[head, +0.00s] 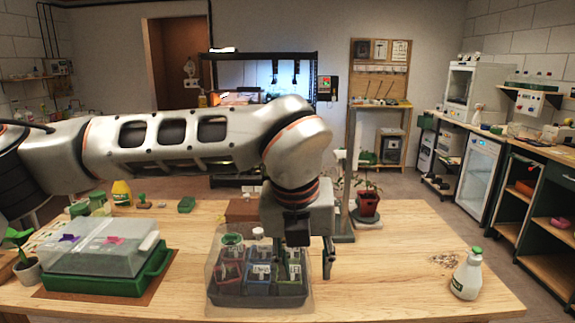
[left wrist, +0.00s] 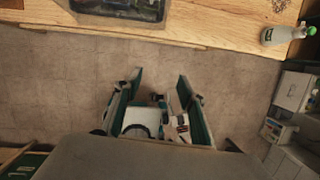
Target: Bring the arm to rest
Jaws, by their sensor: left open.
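My left arm (head: 165,143) comes in from the left of the head view and stretches across it, above the wooden table. Its wrist bends down, and my left gripper (head: 313,262) hangs pointing downward with its fingers apart. In the head view it overlaps the right part of the seedling tray. In the left wrist view my left gripper (left wrist: 160,84) is open, with nothing between its fingertips, and it appears over the floor beside the table's edge. My right gripper is in neither view.
The tray with several small pots (head: 225,298) stands on the wooden table (head: 400,265). A green box with a clear lid (head: 100,284) is at the left. A white bottle (head: 467,277) stands at the right. A potted plant (head: 368,203) is behind. The table's right middle is clear.

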